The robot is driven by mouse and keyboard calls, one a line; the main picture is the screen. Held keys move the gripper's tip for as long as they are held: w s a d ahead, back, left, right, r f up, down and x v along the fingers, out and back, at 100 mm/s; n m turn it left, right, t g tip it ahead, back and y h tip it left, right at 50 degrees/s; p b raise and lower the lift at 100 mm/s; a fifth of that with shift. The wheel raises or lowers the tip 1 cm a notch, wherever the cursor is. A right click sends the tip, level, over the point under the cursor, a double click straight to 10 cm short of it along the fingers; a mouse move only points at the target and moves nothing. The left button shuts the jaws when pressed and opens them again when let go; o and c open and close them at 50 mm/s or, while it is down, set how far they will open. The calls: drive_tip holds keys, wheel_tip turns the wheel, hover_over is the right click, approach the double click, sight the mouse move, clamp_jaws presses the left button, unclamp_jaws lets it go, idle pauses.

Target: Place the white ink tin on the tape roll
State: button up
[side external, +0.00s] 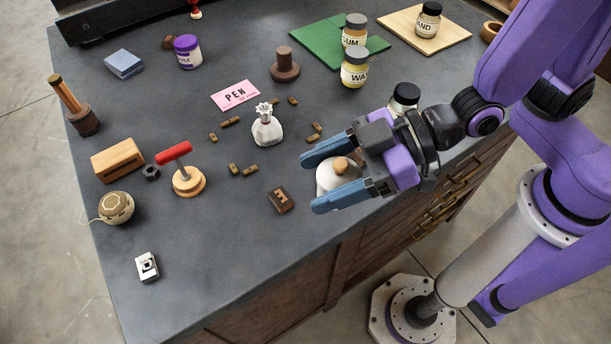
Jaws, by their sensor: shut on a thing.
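My gripper (325,183) is at the front right edge of the table, its blue fingers on both sides of a white round thing with a tan knob on top (326,177). I take this for the white ink tin. It is partly hidden by the fingers and the palm, no label shows, and I cannot tell whether it is clear of the table.
A black-lidded jar (404,97) stands just behind my gripper.

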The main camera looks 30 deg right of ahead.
drive_tip(key=shift+v, duration=1)
